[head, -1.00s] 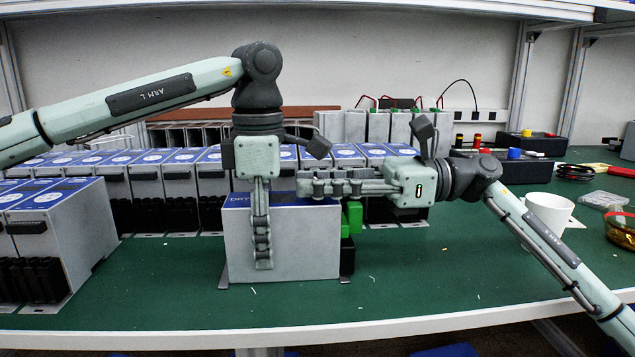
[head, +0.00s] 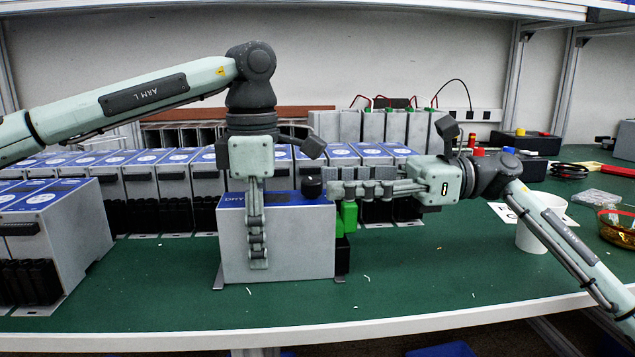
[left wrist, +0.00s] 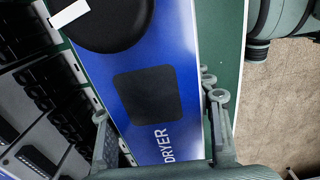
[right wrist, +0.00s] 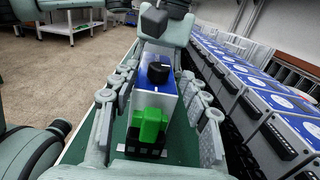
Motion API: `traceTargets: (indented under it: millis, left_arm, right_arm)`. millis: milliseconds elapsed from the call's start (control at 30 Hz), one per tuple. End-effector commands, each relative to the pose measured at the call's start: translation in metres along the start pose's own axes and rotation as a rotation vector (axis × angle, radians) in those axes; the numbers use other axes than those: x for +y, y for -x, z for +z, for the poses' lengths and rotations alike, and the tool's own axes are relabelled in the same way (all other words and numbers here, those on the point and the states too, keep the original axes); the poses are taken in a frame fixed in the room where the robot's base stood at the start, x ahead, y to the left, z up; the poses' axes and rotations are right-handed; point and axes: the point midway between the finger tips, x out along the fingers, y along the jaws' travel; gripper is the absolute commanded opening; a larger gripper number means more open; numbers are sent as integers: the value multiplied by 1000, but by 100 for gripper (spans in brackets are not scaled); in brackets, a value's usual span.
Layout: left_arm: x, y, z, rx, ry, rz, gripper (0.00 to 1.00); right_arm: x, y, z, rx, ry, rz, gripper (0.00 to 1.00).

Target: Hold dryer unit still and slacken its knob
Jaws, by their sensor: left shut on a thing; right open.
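The dryer unit (head: 290,245) is a grey box with a blue top, standing upright near the table's front edge. Its blue top also shows in the left wrist view (left wrist: 165,60), marked DRYER. Its round black knob (head: 312,187) sits on the top at the right end; it also shows in the right wrist view (right wrist: 158,72). My left gripper (head: 257,262) points down and is shut on the unit's body, one finger across the near face. My right gripper (head: 335,188) lies level, open, its fingertips just right of the knob. In the right wrist view its fingers are spread either side of the unit.
Green and black connectors (right wrist: 150,127) are on the unit's right end. A row of similar units (head: 180,180) stands behind, with more (head: 50,240) at the left. A white cup (head: 535,230) stands by my right arm. The front green tabletop (head: 430,280) is mostly clear.

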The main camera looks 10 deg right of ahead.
Motion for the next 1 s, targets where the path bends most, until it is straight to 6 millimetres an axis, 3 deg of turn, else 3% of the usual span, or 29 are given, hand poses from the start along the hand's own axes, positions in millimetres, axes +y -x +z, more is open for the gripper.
traceTargets:
  millis: [200, 400, 867, 900, 1000]
  left_arm:
    - [0, 0, 0, -1, 0, 1, 1]
    - [0, 0, 0, -1, 0, 1, 1]
    - [0, 0, 0, 0, 0, 0, 1]
    - [0, 0, 0, 0, 0, 0, 55]
    - [0, 0, 0, 0, 0, 0, 67]
  right_arm:
    - [-1, 47, -1, 2, -2, -3, 46]
    - [0, 71, -1, 1, -2, -1, 46]
    - [0, 76, -1, 1, -1, 1, 46]
    - [0, 76, -1, 1, -1, 1, 46]
    - [0, 76, -1, 1, -1, 1, 46]
